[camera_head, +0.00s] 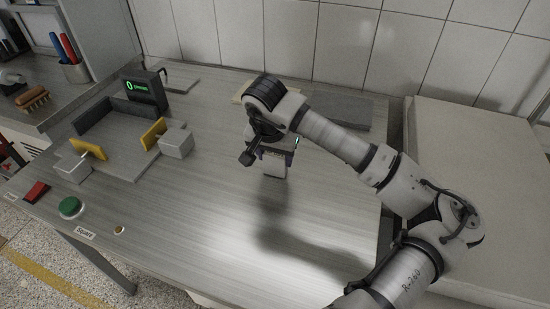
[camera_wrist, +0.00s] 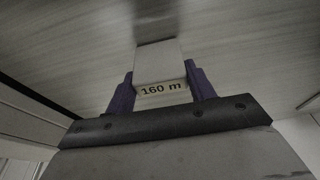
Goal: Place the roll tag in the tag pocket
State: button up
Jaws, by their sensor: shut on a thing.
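The roll tag is a pale block marked "160 m" (camera_wrist: 160,90), seen between the two dark purple fingers of my gripper (camera_wrist: 160,72) in the wrist view. My gripper is shut on it, with the label facing the wrist camera. In the head view my gripper (camera_head: 272,153) is over the middle of the grey wood-look table, and the pale tag (camera_head: 273,168) shows below it. A shadow falls on the table under the arm. I cannot make out the tag pocket for certain in either view.
A grey fixture with yellow plates (camera_head: 88,148) and a counter display (camera_head: 145,88) stands at the left. A green button (camera_head: 71,207) and a red switch (camera_head: 36,192) are at the front left. A dark grey slab (camera_head: 345,108) lies behind my arm.

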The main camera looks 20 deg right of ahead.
aim_at(274, 155)
notch_tip(274, 155, up, 20)
jog(key=b, duration=0.3)
jog(key=shift+a, duration=0.1)
